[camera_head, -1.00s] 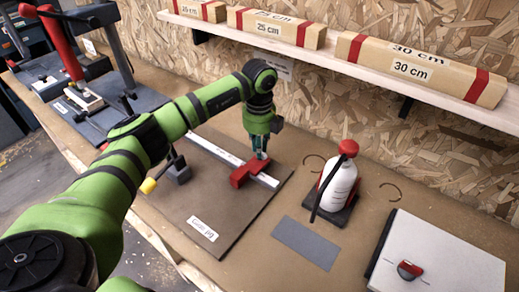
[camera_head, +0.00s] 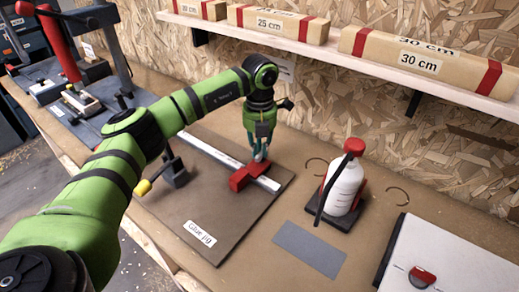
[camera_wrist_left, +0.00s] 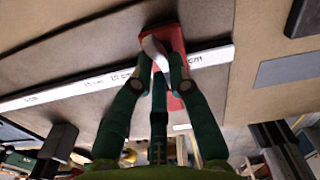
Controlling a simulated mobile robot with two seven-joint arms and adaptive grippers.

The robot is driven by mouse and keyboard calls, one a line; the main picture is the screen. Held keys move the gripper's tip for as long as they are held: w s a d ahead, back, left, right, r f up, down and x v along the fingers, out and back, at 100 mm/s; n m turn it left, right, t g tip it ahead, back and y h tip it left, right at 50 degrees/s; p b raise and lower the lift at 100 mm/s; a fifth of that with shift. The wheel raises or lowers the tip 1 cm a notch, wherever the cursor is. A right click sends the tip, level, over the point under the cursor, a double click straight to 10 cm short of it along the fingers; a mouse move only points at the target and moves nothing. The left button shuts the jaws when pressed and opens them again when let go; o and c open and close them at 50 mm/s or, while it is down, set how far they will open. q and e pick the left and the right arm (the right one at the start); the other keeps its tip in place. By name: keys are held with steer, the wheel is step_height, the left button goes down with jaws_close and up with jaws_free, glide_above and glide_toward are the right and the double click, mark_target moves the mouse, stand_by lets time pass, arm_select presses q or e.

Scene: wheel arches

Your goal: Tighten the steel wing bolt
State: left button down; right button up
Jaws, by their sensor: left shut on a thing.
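The steel wing bolt (camera_wrist_left: 153,48) shows in the left wrist view as a pale grey piece on the red stop block (camera_wrist_left: 172,42). My left gripper (camera_wrist_left: 161,62) is shut on it, with fingers on both sides. In the head view my left gripper (camera_head: 260,157) points down at the red stop block (camera_head: 240,180), and its fingers mostly hide the bolt. The block sits on the white ruled rail (camera_head: 215,153) of the glue jig board (camera_head: 225,232). My right gripper is not in view.
A red-capped glue bottle (camera_head: 343,190) stands on a dark base to the right. A grey plate (camera_head: 310,249) lies in front of it, and a white panel (camera_head: 450,255) with a red knob is at far right. A shelf (camera_head: 330,55) with wooden blocks runs above.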

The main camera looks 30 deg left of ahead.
arm_select(q)
steer(key=shift+w+r+m, duration=0.2)
steer(key=shift+r+m, duration=0.1)
steer(key=shift+m, duration=0.5)
steer(key=c, duration=1.2)
jaws_free()
steer(key=shift+s, duration=0.15)
steer(key=shift+f, duration=0.1)
step_height(320, 180, up, 12)
steer(key=shift+r, duration=0.1)
